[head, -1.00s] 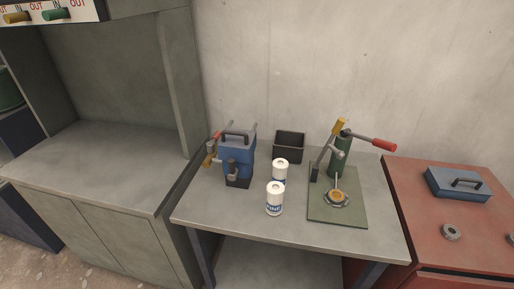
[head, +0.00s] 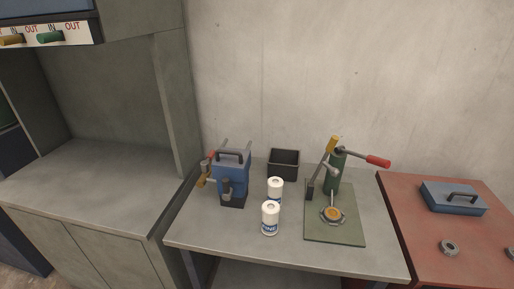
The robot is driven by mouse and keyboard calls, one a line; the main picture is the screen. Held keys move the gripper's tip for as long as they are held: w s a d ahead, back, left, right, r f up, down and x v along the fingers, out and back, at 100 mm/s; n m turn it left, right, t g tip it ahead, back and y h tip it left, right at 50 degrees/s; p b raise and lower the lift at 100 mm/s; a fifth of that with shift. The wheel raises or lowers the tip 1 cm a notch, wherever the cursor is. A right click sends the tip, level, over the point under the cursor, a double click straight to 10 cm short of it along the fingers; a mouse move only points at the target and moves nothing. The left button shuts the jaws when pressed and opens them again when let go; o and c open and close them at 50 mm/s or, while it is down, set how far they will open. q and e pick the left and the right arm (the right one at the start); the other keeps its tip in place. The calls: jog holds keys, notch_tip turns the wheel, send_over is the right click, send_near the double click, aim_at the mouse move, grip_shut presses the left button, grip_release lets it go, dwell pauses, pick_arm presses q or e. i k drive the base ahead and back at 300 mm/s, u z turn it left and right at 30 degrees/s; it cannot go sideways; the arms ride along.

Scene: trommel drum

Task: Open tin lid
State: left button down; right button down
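A blue-grey flat box (head: 452,198) with a dark handle on top sits on the red bench at the right, and its top looks closed. It may be the tin, but I cannot tell for sure. Two white cylindrical cans stand on the grey table: the front can (head: 270,218) with a blue label band, and the rear can (head: 275,187) partly hidden behind it. Their tops look closed. Neither of my grippers is in view.
The grey table (head: 210,232) also holds a blue machine (head: 231,175), an open black bin (head: 284,163) and a green press (head: 336,172) on a green plate (head: 338,236). A metal ring (head: 450,247) lies on the red bench (head: 405,215). The left counter (head: 85,195) is clear.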

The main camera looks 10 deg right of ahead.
aim_at(448, 194)
jog(key=z, duration=1.7)
jog(key=k, duration=0.45)
jog(key=z, duration=1.2)
jog(key=i, duration=1.2)
jog(key=u, duration=0.45)
